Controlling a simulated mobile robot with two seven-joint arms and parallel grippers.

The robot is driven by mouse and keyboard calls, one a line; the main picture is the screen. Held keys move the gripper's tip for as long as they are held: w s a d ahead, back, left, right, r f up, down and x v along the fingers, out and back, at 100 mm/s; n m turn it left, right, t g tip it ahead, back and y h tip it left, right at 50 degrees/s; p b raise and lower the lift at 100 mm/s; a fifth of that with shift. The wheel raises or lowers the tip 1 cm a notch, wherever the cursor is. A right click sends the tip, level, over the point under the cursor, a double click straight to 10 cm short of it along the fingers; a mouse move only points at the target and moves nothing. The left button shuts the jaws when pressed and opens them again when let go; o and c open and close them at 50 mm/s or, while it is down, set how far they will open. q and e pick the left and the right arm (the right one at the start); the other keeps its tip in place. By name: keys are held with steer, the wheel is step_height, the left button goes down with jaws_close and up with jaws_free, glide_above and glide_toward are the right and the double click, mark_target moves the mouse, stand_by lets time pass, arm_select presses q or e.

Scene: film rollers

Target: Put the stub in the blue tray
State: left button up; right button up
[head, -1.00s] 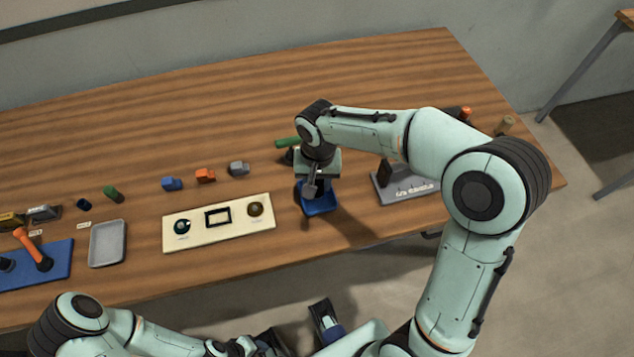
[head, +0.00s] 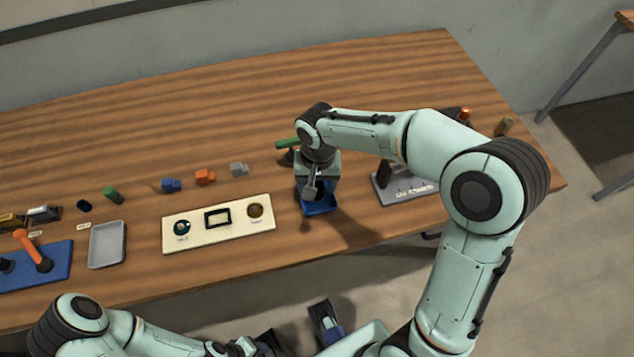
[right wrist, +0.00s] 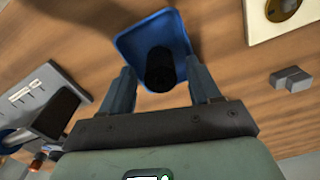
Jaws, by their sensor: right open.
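The blue tray (right wrist: 172,22) lies on the table below my right gripper (right wrist: 164,80) in the right wrist view. A dark cylinder (right wrist: 160,70), which looks like the stub, is over or in the tray between my right fingers. The fingers are open, with a gap on each side of it. In the head view the blue tray (head: 322,208) is partly hidden by my right gripper (head: 312,190), and the stub cannot be made out. My left arm is low at the bottom of the head view; its finger state is unclear.
A cream board (head: 236,229) with inset parts lies left of the tray. A grey fixture (head: 402,190) stands to its right. A green rod (head: 287,143) is behind my right gripper. Small blue (head: 171,185), orange (head: 205,177) and grey (head: 239,169) blocks lie behind the board.

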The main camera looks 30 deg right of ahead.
mark_target(318, 185)
step_height(318, 185, up, 12)
steer(key=p, duration=0.1)
steer(key=shift+f+p, duration=0.15)
steer(key=shift+p, duration=0.2)
steer(key=shift+f, duration=0.1)
